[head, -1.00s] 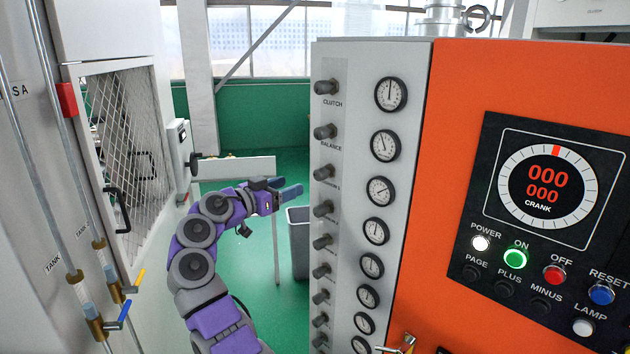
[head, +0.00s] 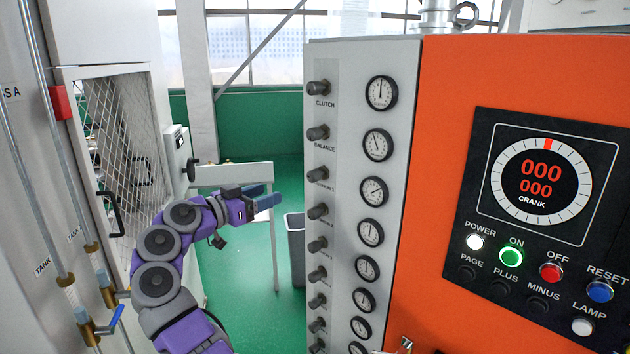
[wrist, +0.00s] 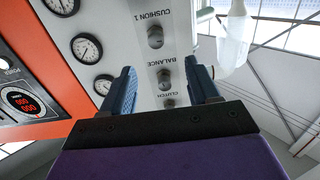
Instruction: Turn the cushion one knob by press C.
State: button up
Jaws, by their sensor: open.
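The cushion one knob (head: 318,174) is the third dark knob down the grey panel (head: 400,70), with its label below it. In the wrist view, which is upside down, the same knob (wrist: 155,36) sits above its neighbours, under the CUSHION 1 label. My gripper (head: 268,195) is open and empty, left of the panel and apart from the knob. In the wrist view the two blue fingers (wrist: 162,78) point toward the panel, with the balance knob (wrist: 163,78) showing between them. I see no "press C" marking.
Several other knobs and a column of gauges (head: 373,191) fill the panel. The orange cabinet (head: 440,110) with a control display stands right. A grey bin (head: 295,250) and a small table (head: 235,178) stand behind my gripper. A mesh-doored cabinet (head: 110,130) is left.

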jog(key=shift+b+v, duration=0.35)
jog(key=shift+v, duration=1.05)
jog(key=shift+a, duration=0.2)
jog(key=p+v, duration=0.3)
jog(key=v, duration=1.4)
jog(key=shift+a, duration=0.25)
jog(key=shift+f, duration=0.1)
